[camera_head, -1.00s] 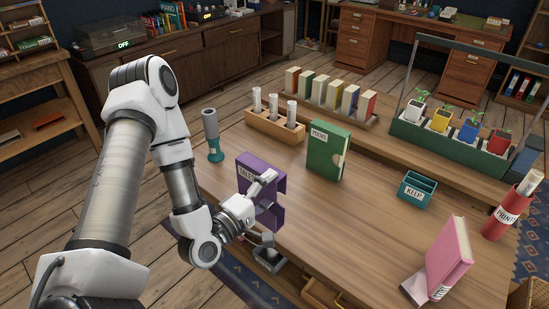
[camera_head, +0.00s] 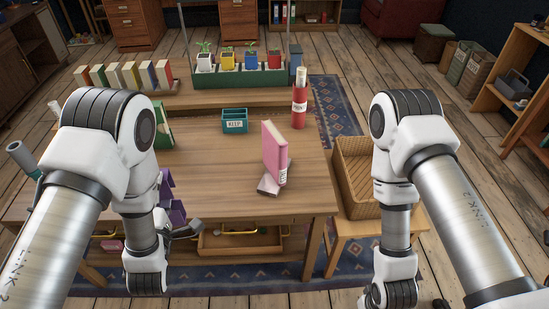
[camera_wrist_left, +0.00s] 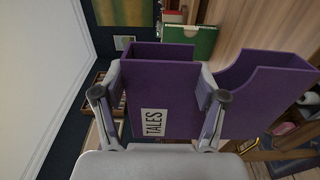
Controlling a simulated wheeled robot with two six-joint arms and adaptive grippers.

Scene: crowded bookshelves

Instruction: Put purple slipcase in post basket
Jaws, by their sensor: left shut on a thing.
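The purple slipcase (camera_wrist_left: 165,82), labelled TALES, is between the two fingers of my left gripper (camera_wrist_left: 160,95) in the left wrist view. The fingers are shut on it. In the head view only part of the slipcase (camera_head: 172,205) shows, beside my left arm near the table's front left; the arm hides the rest. I cannot tell if it touches the table. A woven basket (camera_head: 352,190), which seems to be the post basket, stands on a low wooden stand right of the table. My right arm reaches down beside it; its gripper is out of frame.
A pink book (camera_head: 274,152) stands on the table's right part. A teal KEEP box (camera_head: 234,121), a red tube (camera_head: 299,108) and a green planter (camera_head: 240,77) stand behind. The table's middle is clear.

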